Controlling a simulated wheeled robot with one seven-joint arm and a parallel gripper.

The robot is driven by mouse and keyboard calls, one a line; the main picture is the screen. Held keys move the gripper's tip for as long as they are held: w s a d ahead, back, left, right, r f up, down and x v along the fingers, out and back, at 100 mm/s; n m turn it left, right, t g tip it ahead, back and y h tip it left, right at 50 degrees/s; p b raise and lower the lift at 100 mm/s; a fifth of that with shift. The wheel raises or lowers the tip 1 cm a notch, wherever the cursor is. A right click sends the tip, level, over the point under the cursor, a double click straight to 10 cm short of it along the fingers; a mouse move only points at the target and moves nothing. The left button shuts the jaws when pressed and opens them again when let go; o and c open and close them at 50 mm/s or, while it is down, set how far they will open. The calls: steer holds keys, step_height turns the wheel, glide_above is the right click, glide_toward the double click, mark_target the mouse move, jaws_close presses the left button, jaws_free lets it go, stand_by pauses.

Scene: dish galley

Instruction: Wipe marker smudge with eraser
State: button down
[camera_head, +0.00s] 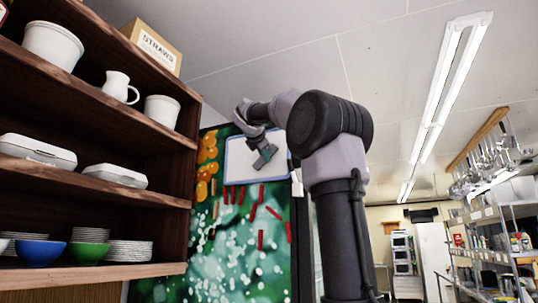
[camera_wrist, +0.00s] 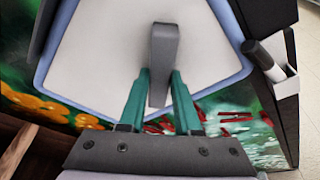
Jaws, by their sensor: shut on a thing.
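The whiteboard (camera_head: 236,168) with a pale blue frame hangs on a green, patterned panel. Its white face (camera_wrist: 95,60) fills much of the wrist view. My gripper (camera_head: 262,158) is in front of the board. In the wrist view its teal fingers (camera_wrist: 161,88) are shut on a grey, block-shaped eraser (camera_wrist: 164,45), which points toward the board. I cannot tell whether the eraser touches the surface. No marker smudge can be made out; the eraser, fingers and arm hide part of the board.
A white holder (camera_wrist: 286,86) with a dark-ended marker (camera_wrist: 262,58) sits beside the board's right edge. Wooden shelves (camera_head: 100,190) with crockery and containers stand close on the left. A metal rack (camera_head: 500,215) is far right. My arm covers the picture's middle.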

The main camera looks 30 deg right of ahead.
steer(key=shift+w+a+f, duration=0.1)
steer(key=shift+w, duration=0.1)
steer(key=shift+s+a, duration=0.15)
steer(key=shift+a, duration=0.15)
steer(key=shift+s+a, duration=0.8)
steer(key=shift+a, duration=0.2)
steer(key=shift+s+a, duration=0.8)
steer(key=shift+a, duration=0.15)
steer(key=shift+s+a, duration=0.9)
steer(key=shift+a, duration=0.3)
